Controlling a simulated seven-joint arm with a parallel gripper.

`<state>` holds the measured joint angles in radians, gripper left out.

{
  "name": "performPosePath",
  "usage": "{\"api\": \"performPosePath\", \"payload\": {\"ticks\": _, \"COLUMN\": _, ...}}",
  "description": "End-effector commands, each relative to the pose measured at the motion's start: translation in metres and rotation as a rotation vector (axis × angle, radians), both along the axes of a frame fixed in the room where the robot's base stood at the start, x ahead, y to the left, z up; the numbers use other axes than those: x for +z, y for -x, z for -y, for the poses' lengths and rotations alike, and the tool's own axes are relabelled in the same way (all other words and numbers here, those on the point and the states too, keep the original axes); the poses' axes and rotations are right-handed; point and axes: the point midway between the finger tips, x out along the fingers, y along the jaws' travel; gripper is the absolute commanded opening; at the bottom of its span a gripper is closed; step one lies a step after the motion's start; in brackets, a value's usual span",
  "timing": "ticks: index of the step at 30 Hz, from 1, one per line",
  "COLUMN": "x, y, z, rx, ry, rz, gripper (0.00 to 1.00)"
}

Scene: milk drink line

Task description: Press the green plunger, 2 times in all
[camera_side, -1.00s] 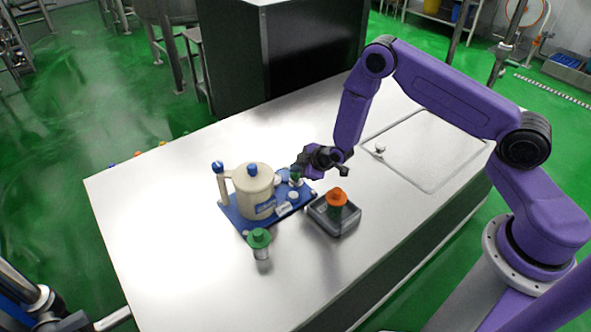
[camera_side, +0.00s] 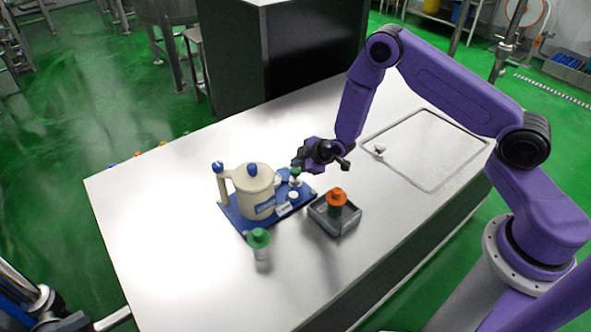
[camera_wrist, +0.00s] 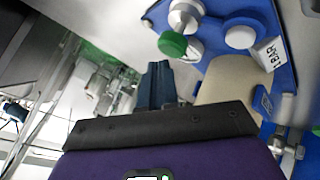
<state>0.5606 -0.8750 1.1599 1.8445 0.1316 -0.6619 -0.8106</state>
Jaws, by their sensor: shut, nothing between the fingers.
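The green plunger (camera_side: 296,171) stands upright at the right end of the blue base plate (camera_side: 229,213), beside a cream machine with a blue knob (camera_side: 253,180). In the wrist view its green cap (camera_wrist: 172,43) sits on a pale metal post. My gripper (camera_side: 297,162) is shut and empty, just above the plunger in the side view. In the wrist view the closed dark fingertips (camera_wrist: 157,72) lie below the green cap in the picture, with a gap between them. The tips look clear of the cap.
A white round button (camera_side: 293,195) is beside the plunger on the plate. A grey tray (camera_side: 346,225) holding an orange-topped item (camera_side: 336,196) stands to the right. A green-capped container (camera_side: 260,239) stands in front. The left of the steel table is clear.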

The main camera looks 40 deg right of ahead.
Motion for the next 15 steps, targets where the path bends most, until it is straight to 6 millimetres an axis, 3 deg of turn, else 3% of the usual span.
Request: {"api": "performPosePath", "payload": {"ticks": 15, "x": 0.0098, "y": -0.0005, "z": -0.0003, "rx": 0.001, "ry": -0.001, "rz": 0.002, "gripper": 0.0}}
